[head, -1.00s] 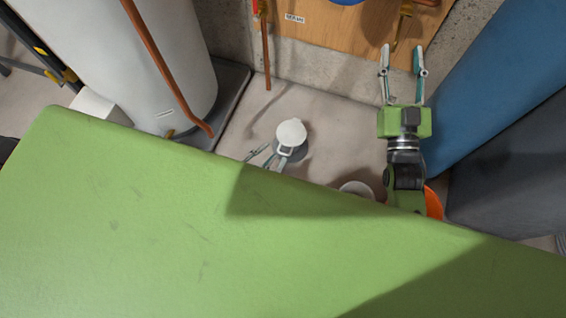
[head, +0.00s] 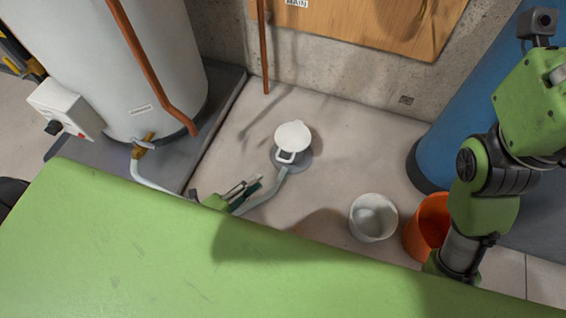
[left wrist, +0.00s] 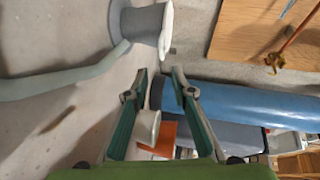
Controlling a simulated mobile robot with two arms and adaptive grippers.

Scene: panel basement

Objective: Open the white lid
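The white lid (head: 293,136) is a round disc with a loop handle on its near side. It sits on a grey upright pipe on the floor. In the left wrist view the lid (left wrist: 166,28) shows edge-on, lying flat against the grey pipe end (left wrist: 146,22). My left gripper (head: 257,182) is below and left of the lid in the head view, apart from it. Its two fingers (left wrist: 158,78) stand apart with nothing held between them. My right arm is at the right of the head view; its gripper fingers are out of frame.
A white bucket (head: 373,218) and an orange bucket (head: 424,226) stand right of the lid. A white tank (head: 150,70) with a copper pipe is at left, a blue barrel (head: 440,150) at right. Bare floor surrounds the lid.

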